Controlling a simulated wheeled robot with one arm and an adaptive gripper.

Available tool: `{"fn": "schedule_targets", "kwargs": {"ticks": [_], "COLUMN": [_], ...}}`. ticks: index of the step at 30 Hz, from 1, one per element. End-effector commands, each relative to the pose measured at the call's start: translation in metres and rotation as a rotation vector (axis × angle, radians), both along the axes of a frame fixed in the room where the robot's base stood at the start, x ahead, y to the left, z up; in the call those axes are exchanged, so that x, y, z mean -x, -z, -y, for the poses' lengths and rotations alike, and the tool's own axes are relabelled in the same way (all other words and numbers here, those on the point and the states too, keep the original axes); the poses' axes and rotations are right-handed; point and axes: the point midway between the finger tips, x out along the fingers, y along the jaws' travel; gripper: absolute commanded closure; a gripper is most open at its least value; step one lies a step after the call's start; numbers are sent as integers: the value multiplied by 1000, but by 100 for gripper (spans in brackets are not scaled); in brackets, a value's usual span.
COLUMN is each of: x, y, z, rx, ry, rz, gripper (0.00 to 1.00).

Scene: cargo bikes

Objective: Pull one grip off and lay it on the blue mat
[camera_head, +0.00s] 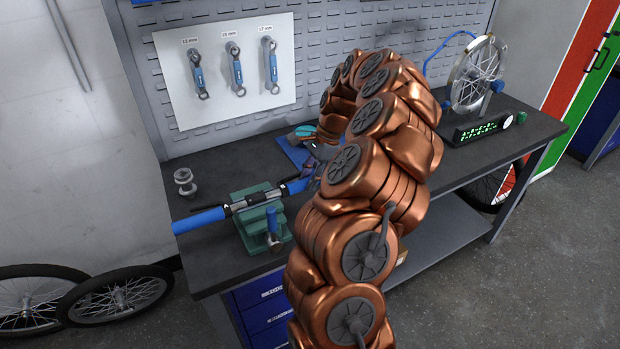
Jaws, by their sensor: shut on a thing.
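A handlebar (252,199) is clamped level in a green vise (248,233) on the workbench. One blue grip (199,221) is on its left end. Another blue grip (296,187) is at its right end. My gripper (312,172) is at this right grip and is shut on it; the fingers are small and partly hidden by my copper arm. I cannot tell whether this grip has shifted along the bar. The blue mat (290,150) lies on the bench behind the handlebar, partly covered by my arm and gripper.
A teal and red item (302,134) is at the mat's far edge. A metal part (184,182) stands at the bench's left. Three wrenches hang on a white board (225,70). A wheel on a stand (476,75) and a green-lit display (482,130) are at the right.

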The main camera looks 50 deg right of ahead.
Motion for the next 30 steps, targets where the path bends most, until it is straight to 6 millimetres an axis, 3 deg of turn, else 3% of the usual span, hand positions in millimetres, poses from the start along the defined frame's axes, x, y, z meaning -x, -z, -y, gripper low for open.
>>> {"fn": "schedule_targets", "kwargs": {"ticks": [11,30], "x": [1,6], "y": [0,1], "z": [0,17], "rx": [-1,0], "ry": [-1,1], "rz": [-2,-3], "gripper": [100,100]}}
